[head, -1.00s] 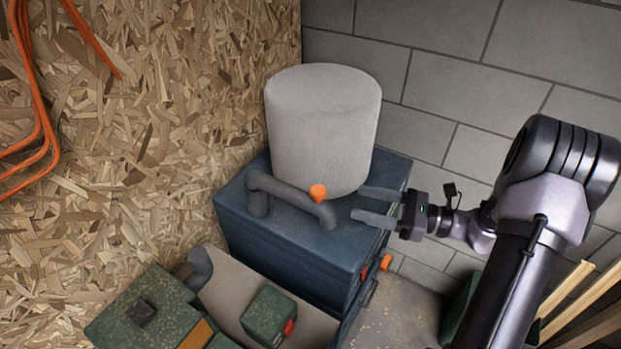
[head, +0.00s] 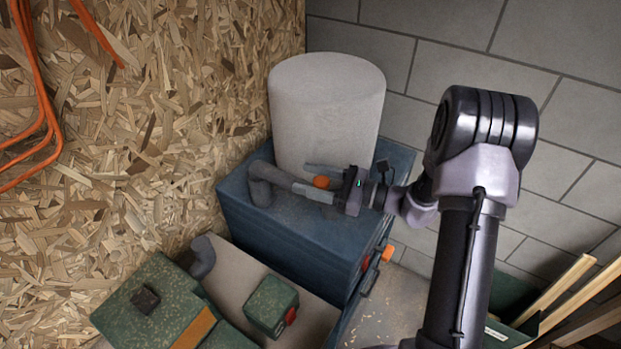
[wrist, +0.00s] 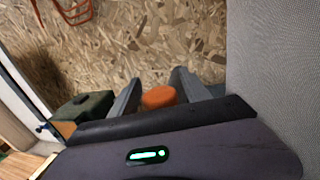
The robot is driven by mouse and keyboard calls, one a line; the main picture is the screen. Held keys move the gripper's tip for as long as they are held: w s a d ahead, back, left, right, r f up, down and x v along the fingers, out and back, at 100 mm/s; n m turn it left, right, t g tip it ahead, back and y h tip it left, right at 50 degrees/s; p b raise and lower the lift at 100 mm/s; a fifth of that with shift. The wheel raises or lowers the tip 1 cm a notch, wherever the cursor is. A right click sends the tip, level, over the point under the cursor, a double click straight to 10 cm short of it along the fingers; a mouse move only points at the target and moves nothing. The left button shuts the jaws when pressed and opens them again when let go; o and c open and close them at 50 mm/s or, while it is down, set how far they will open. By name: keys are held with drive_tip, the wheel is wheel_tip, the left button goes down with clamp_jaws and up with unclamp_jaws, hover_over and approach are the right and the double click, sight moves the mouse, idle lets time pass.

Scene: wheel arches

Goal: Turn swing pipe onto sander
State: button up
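The grey swing pipe (head: 262,187) sits on top of the blue cabinet, in front of the grey drum. Its orange knob (head: 321,182) shows between my fingers; the wrist view also shows the knob (wrist: 158,97). My gripper (head: 301,178) is open, one finger on each side of the knob, with no clear grip on it. Fingers and wrist cover much of the pipe's right arm. The green sander (head: 150,300) stands below at lower left. A grey elbow stub (head: 202,257) rises behind it, apart from the pipe.
The blue cabinet (head: 290,246) has orange latches on its right side. The tall grey drum (head: 327,110) stands close behind my gripper. A chipboard wall (head: 170,110) is at left, with orange cables. A block wall is behind, and timber lengths (head: 570,300) lie at lower right.

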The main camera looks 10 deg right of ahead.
clamp_jaws()
idle(1.2)
